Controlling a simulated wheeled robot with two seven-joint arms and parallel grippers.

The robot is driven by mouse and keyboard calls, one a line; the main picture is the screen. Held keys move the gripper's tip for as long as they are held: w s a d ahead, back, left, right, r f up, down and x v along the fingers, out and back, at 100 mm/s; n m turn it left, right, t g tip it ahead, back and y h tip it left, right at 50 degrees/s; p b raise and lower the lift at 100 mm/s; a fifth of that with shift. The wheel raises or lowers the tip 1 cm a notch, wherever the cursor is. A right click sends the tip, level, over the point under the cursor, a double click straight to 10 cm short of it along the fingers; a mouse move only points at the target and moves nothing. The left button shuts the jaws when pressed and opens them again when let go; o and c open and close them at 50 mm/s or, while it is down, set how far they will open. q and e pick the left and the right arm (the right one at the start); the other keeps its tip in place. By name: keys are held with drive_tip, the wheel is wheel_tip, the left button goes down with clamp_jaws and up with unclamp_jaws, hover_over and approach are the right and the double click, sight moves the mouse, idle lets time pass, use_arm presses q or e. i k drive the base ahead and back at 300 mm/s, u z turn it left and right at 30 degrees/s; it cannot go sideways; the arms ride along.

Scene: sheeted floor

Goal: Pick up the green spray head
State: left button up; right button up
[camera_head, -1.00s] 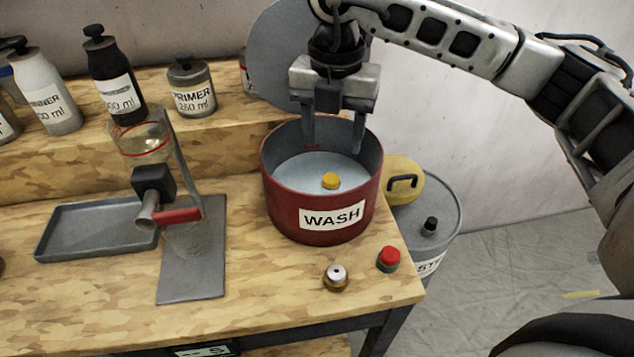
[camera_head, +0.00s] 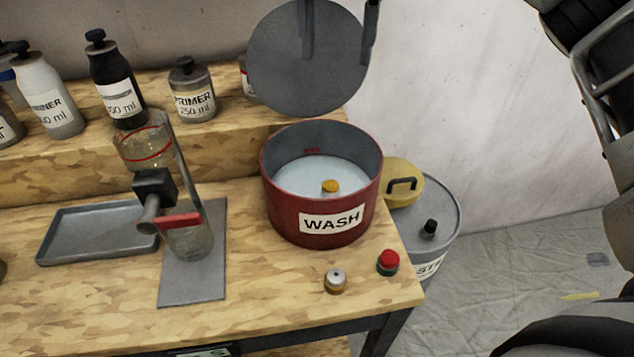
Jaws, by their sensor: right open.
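No wholly green spray head shows clearly. A small piece with a red top and a dark green lower part (camera_head: 388,263) stands near the bench's front right corner. A small silver-topped piece with an amber base (camera_head: 335,281) stands left of it. A yellow piece (camera_head: 330,187) sits in the red WASH pot (camera_head: 285,215). My right gripper (camera_head: 338,57) is at the top edge, above the pot; only its two fingers show. They are apart with nothing between them, in front of the round grey lid. My left gripper is out of view.
The round grey lid (camera_head: 290,85) stands up behind the pot. A glass funnel stand (camera_head: 195,285) and a grey tray (camera_head: 65,252) are on the left. Several bottles line the raised shelf. A grey drum (camera_head: 450,215) with a yellow lid stands right of the bench.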

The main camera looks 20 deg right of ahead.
sight(387, 263)
drive_tip(key=k, duration=1)
